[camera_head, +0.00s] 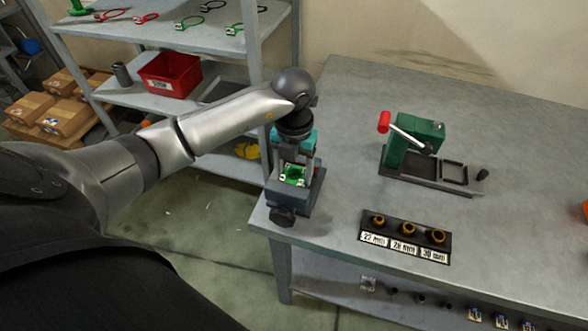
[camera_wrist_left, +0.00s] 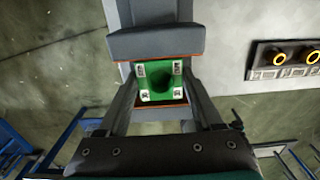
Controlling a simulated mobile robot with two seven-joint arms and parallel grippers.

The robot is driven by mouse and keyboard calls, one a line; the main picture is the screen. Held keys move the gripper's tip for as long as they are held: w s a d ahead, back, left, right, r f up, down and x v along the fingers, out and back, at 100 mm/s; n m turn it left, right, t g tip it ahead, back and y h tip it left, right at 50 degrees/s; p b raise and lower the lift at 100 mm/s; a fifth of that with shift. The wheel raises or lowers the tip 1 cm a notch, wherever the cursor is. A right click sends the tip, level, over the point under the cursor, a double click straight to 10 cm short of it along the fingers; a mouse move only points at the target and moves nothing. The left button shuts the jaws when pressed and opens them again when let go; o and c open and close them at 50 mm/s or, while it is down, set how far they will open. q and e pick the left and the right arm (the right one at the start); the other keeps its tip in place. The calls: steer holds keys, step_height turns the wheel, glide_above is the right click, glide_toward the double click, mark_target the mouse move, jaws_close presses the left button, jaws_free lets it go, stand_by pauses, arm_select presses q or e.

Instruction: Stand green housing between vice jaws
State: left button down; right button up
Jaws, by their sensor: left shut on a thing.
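The green housing (camera_head: 294,175) is a small block with pale corners. It sits between the jaws of the grey vice (camera_head: 311,197), which stands on the table's left front corner. My left gripper (camera_head: 294,168) comes down from above and is shut on the housing. In the left wrist view the housing (camera_wrist_left: 160,80) shows a dark round opening between my left fingers. A vice jaw (camera_wrist_left: 156,42) lies on its far side, and orange edges line the jaws. I cannot tell whether the housing touches the vice bed. My right gripper is not in view.
A green press with a red-tipped lever (camera_head: 418,142) stands behind to the right. A black holder with sized rings (camera_head: 405,238) lies near the table's front edge. The table (camera_head: 500,125) is clear around the press. Shelves (camera_head: 215,42) with a red bin (camera_head: 169,76) stand at the left.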

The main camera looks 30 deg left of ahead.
arm_select(q)
steer(key=shift+f+b, duration=0.35)
steer(key=shift+f, duration=0.1)
stand_by(0.3)
jaws_free()
steer(key=shift+r, duration=0.15)
stand_by(0.5)
steer(key=shift+r+p, duration=3)
steer(key=shift+r, duration=0.4)
